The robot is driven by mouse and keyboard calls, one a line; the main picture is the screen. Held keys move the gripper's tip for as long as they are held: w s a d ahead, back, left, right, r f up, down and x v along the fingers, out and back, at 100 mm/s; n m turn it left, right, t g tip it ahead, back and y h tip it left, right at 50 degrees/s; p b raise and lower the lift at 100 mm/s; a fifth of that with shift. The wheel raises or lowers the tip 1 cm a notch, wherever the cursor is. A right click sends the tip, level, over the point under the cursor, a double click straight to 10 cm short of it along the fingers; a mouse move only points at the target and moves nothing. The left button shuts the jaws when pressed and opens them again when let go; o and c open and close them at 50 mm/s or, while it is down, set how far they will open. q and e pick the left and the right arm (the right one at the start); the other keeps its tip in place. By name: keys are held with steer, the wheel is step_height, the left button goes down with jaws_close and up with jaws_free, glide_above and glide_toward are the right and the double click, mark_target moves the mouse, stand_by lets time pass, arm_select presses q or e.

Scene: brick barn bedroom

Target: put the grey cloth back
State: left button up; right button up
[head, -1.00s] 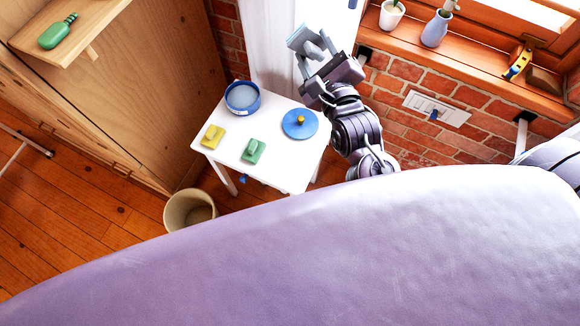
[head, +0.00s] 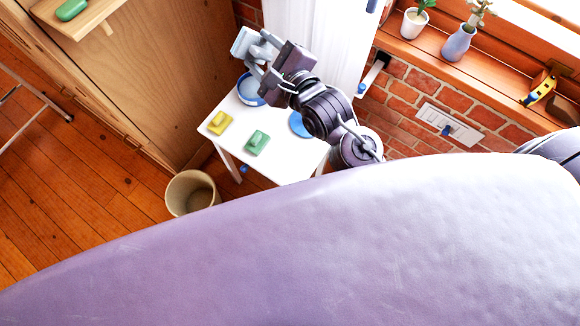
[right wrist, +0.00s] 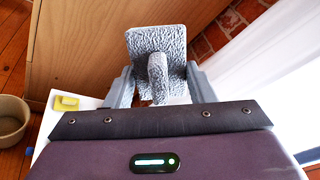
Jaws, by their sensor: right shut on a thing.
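The grey cloth (head: 243,42) is a rough, light grey piece. It also shows in the right wrist view (right wrist: 157,45), with a raised ridge between the fingers. My right gripper (head: 264,47) is shut on it and holds it up, near the far side of the white table (head: 282,168) in the picture. In the right wrist view the two fingers (right wrist: 158,85) stand on either side of the ridge. My left gripper is not in view.
On the table are a blue pot (head: 246,94), a yellow block (head: 219,122), a green block (head: 257,142) and a blue lid (head: 297,124) partly hidden by my arm. A bin (head: 190,193) stands on the floor.

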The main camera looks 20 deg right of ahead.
steer(key=s+a+f+n+g+y, duration=0.1)
steer(key=a+n+g+y, duration=0.35)
steer(key=a, duration=0.55)
steer(key=s+a+f+n+g+h+p, duration=0.3)
steer(key=s+a+f+n+g, duration=0.45)
steer(key=f+n+g, duration=0.3)
steer(key=d+f+n+h+p, duration=0.1)
steer(key=d+f+n+h, duration=0.3)
steer(key=d, duration=0.6)
steer(key=d+f+n+h, duration=0.3)
steer(key=d+f, duration=0.3)
steer(key=d, duration=0.4)
steer(key=shift+g+y, duration=0.25)
steer(key=shift+g, duration=0.05)
steer(key=f+b, duration=0.3)
steer(key=f, duration=0.1)
steer(key=f+b, duration=0.4)
steer(key=f, duration=0.1)
steer(key=f+b, duration=0.4)
steer(key=f, duration=0.1)
steer(key=shift+w+d+f, duration=0.15)
steer(key=shift+w+d, duration=0.15)
steer(key=shift+w, duration=0.05)
step_height(320, 180, down, 5)
steer(key=shift+f+b, duration=0.1)
steer(key=shift+b, duration=0.9)
steer(key=o, duration=0.9)
